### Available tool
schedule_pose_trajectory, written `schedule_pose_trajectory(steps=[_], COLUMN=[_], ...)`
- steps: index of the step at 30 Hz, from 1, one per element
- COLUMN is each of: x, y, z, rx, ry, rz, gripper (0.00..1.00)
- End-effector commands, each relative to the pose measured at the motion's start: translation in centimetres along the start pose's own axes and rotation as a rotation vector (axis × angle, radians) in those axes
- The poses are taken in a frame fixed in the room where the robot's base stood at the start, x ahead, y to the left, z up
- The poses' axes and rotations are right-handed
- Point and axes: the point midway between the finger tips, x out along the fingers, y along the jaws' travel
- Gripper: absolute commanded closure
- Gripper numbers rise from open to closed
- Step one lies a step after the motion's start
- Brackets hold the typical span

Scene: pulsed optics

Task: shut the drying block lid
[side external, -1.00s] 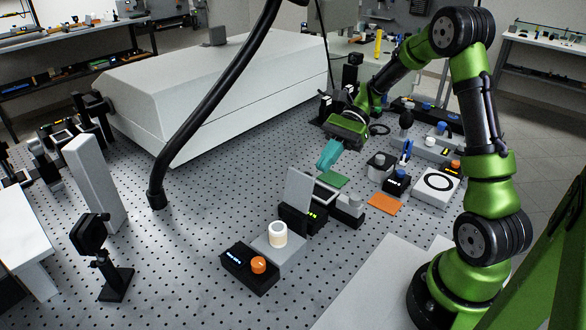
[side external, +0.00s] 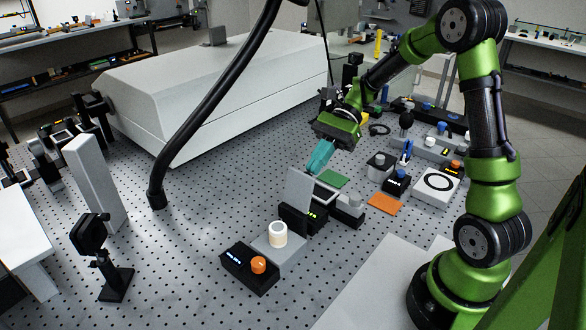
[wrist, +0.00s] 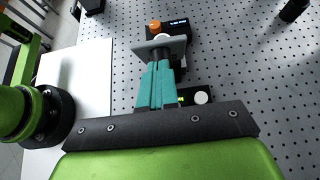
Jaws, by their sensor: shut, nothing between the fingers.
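The drying block (side external: 301,217) is a dark box with a green display, standing on the perforated table. Its lid (side external: 297,187), a flat grey plate, stands upright at the block's left side, so the block is open. My gripper (side external: 312,171) has teal fingers, shut and empty, pointing down just right of the lid's upper part. In the wrist view the gripper (wrist: 157,66) covers much of the block. I cannot tell whether the fingertips touch the lid.
A grey plate with a white cylinder (side external: 278,233) and a dark box with an orange knob (side external: 258,265) stand in front of the block. A green mat (side external: 334,179) lies behind, an orange mat (side external: 384,203) to the right. A black curved arm (side external: 212,95) rises at left.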

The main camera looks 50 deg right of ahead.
Motion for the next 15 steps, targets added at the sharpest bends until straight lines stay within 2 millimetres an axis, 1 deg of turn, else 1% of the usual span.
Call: schedule_pose_trajectory(steps=[15], x=[0.33], y=[0.02], z=[0.98], rx=[-0.002], ry=[0.088], rz=[0.000], gripper=[1.00])
